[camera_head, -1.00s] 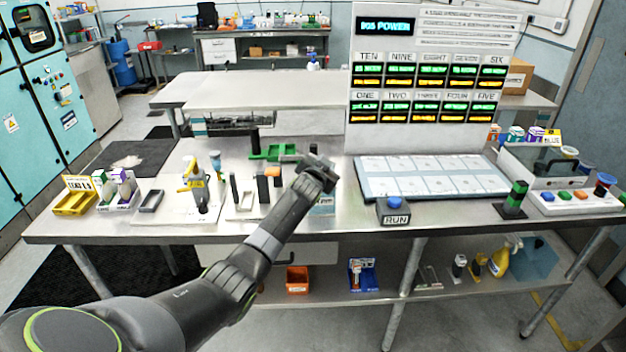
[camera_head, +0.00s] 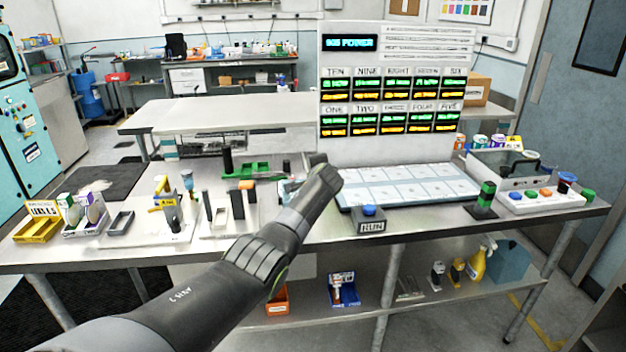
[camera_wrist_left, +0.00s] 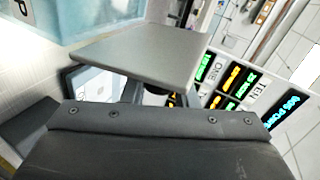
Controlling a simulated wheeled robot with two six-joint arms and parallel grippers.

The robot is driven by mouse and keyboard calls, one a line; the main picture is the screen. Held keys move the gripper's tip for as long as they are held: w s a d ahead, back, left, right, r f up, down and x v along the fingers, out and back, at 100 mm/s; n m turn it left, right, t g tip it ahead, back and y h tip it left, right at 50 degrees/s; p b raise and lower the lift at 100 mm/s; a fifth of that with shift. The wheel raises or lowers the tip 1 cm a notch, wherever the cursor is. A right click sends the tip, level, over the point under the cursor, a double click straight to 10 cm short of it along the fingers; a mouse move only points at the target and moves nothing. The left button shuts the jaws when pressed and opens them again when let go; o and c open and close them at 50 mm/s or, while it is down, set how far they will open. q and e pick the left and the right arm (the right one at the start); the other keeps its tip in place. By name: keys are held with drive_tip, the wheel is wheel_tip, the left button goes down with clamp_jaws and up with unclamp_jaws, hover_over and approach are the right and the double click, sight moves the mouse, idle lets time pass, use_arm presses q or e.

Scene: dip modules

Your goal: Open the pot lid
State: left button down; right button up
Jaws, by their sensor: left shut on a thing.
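A box-shaped pot with a see-through lid (camera_head: 507,166) and a dark handle stands at the right end of the bench; the lid looks down. My left gripper (camera_head: 318,163) is above the bench, left of the white gridded tray, well left of the pot and apart from it. In the left wrist view, my left gripper (camera_wrist_left: 155,93) is shut on a small dark thing mostly hidden behind a grey finger plate; I cannot tell what it is. The pot cannot be made out in that view. My right gripper is in neither view.
The gridded tray (camera_head: 410,187), the RUN button box (camera_head: 369,221), a black-green post (camera_head: 484,200) and a white block with coloured buttons (camera_head: 541,200) lie along the bench. A tall display panel (camera_head: 391,95) stands behind. Several fixtures crowd the left side.

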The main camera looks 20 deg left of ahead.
use_arm(q)
drive_tip(key=shift+w+d+f+m+g+y+b, duration=0.2)
drive_tip(key=shift+d+m+y+b, duration=0.25)
drive_tip(key=shift+b, duration=0.3)
drive_tip(key=shift+w+d+f+m+g+y+b, duration=0.2)
drive_tip(key=shift+m+b, duration=0.35)
drive_tip(key=shift+b, duration=0.2)
drive_tip(key=c, duration=1.2)
unclamp_jaws()
drive_tip(key=shift+r, duration=0.1)
drive_tip(key=v, duration=1.7)
drive_tip(key=shift+s, duration=0.2)
